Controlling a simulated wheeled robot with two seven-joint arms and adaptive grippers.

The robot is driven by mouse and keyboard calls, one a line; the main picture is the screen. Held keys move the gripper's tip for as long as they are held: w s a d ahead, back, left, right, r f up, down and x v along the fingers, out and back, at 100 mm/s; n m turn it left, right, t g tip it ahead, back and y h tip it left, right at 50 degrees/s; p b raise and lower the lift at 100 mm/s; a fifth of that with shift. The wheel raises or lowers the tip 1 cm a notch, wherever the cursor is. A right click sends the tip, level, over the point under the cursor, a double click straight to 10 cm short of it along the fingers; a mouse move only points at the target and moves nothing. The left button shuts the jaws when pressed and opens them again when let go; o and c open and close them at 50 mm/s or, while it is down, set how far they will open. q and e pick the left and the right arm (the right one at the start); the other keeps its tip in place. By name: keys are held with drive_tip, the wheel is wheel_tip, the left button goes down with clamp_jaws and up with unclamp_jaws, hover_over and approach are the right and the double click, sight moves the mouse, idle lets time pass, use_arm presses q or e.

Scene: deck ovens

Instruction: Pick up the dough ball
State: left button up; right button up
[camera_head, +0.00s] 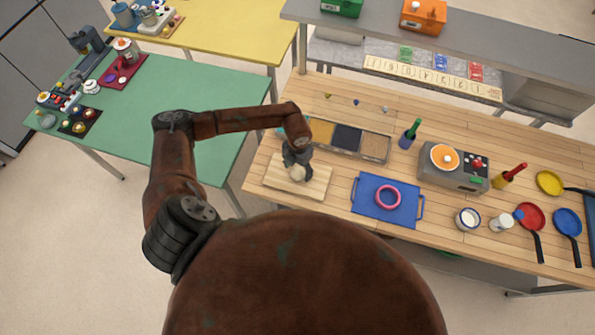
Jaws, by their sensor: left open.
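The dough ball (297,173) is a pale cream lump on a light wooden board (318,189) at the left end of the wooden counter. My left gripper (297,166) is directly over the dough ball, pointing down, with its fingers at or around it. The gripper is open. It hides part of the dough, and I cannot tell whether the fingers touch it. My right gripper is not in view.
A divided bin (376,147) stands just behind the board. A blue tray (404,213) with a pink ring (388,197) lies to its right. Farther right are a grey stove (452,178) and several pans. A green table (225,92) stands left.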

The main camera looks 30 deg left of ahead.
use_arm(q)
drive_tip(key=shift+f, duration=0.8)
drive_tip(key=shift+c, duration=0.3)
drive_tip(key=c, duration=1.2)
drive_tip(key=shift+r, duration=0.15)
